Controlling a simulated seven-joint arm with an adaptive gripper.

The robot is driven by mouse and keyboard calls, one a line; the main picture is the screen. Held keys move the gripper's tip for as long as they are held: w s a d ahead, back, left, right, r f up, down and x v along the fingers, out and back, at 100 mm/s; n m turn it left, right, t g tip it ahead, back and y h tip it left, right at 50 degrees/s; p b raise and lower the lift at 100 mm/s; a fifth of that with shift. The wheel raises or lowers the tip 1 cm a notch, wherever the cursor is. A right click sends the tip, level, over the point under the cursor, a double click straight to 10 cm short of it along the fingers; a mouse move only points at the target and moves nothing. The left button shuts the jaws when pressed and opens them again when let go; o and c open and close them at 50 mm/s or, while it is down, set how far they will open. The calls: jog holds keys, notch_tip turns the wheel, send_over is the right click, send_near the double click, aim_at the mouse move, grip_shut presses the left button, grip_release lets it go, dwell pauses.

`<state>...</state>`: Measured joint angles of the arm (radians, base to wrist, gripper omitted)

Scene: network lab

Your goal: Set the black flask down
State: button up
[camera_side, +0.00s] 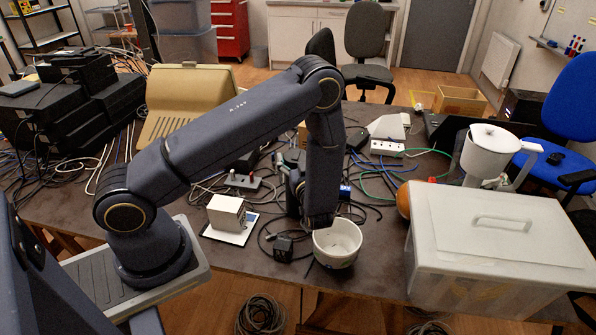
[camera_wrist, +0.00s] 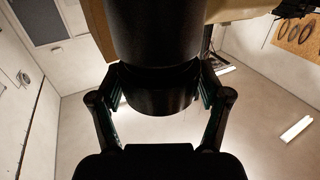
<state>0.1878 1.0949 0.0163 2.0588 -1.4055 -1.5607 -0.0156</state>
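In the wrist view the black flask (camera_wrist: 155,35) is a wide, dark, glossy cylinder filling the top middle. My gripper (camera_wrist: 160,82) has one finger on each side of it, close against its sides, and holds it. In the side view my arm reaches down to the table behind a white bowl (camera_side: 337,246). There the gripper and flask are dark and mostly hidden by my own wrist, so I cannot tell whether the flask's base touches the table.
A small white box (camera_side: 227,212) stands left of my wrist, and a black adapter (camera_side: 283,248) lies near the bowl. Cables and a power strip (camera_side: 242,182) clutter the tabletop behind. A large lidded plastic bin (camera_side: 500,245) blocks the right.

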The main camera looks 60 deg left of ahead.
jog(key=shift+o, duration=1.1)
